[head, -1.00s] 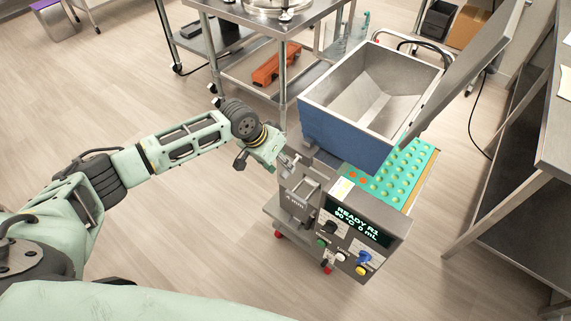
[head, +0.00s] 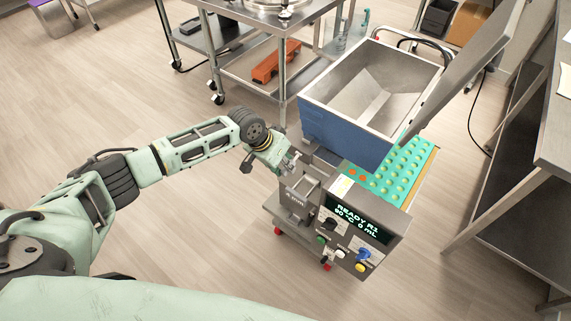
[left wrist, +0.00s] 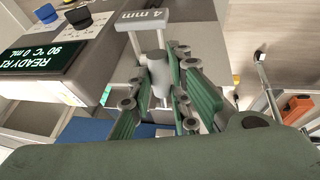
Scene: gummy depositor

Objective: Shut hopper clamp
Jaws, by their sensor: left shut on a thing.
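The depositor's blue-sided steel hopper (head: 345,138) stands on the machine with its grey lid (head: 468,65) tilted open at the right. My left gripper (head: 291,164) is at the machine's left side, just below the hopper's near corner. In the left wrist view my left gripper (left wrist: 160,98) has its green-padded fingers closed around a grey metal clamp part (left wrist: 154,70). A plate marked "4 mm" (left wrist: 143,19) is just beyond it. The fingers hide part of the clamp, so I cannot tell whether it is latched. My right gripper is not in view.
The control panel (head: 352,232) reads READY, 90 °C, 0 mL. A teal mold (head: 391,181) with rows of cavities lies behind the panel. A steel cart (head: 240,62) stands behind, and a bench (head: 545,120) at the right. Open floor lies to the left.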

